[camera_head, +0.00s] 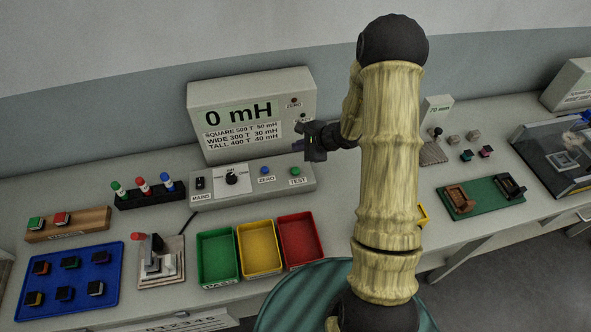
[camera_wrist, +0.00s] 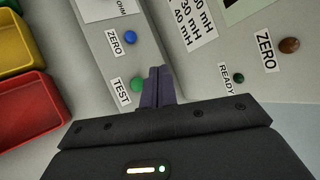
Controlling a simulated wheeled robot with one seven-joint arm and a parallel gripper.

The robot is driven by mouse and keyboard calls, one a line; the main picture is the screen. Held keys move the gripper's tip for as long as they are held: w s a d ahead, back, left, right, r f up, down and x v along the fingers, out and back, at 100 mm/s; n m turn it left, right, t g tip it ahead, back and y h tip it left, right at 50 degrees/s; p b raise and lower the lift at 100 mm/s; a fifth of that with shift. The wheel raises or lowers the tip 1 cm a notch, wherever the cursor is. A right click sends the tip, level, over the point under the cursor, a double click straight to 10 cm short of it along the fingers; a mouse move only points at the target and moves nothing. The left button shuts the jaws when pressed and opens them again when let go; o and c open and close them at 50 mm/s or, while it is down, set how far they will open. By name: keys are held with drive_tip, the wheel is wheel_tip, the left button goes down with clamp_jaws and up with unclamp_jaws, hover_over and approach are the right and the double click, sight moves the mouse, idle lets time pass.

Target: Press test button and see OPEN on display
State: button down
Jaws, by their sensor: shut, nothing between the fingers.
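The meter's display (camera_head: 238,112) reads "0 mH" in the head view, above a printed list of SQUARE, WIDE and TALL values. The green TEST button (camera_head: 295,171) is at the right end of the sloped front panel. It also shows in the wrist view (camera_wrist: 137,84), just left of the fingertips. My gripper (camera_head: 306,143) is shut and empty, above and near the TEST button. In the wrist view its fingers (camera_wrist: 156,75) appear close beside the button; I cannot tell whether they touch it. The blue ZERO button (camera_head: 264,171) is to the left of TEST.
A rotary knob (camera_head: 231,178) and a MAINS switch (camera_head: 200,183) are on the same panel. Green (camera_head: 203,273), yellow (camera_head: 242,268) and red (camera_head: 285,262) bins stand in front. A blue tray (camera_head: 82,273) and a lever fixture (camera_head: 176,268) are to the left.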

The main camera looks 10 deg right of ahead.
drive_tip(key=b, duration=0.3)
hover_over(299, 172)
wheel_tip(299, 172, down, 7)
drive_tip(key=shift+w+r, duration=0.1)
drive_tip(key=shift+r, duration=0.05)
drive_tip(key=f+b, duration=0.2)
drive_tip(key=b, duration=0.1)
drive_tip(key=shift+f+b, duration=0.9)
drive_tip(key=shift+b, duration=0.8)
idle(2.7)
drive_tip(key=shift+r, duration=0.1)
drive_tip(key=shift+r+p, duration=0.3)
drive_tip(key=shift+r, duration=0.55)
drive_tip(key=shift+r+p, duration=1.15)
drive_tip(key=shift+r, duration=1.4)
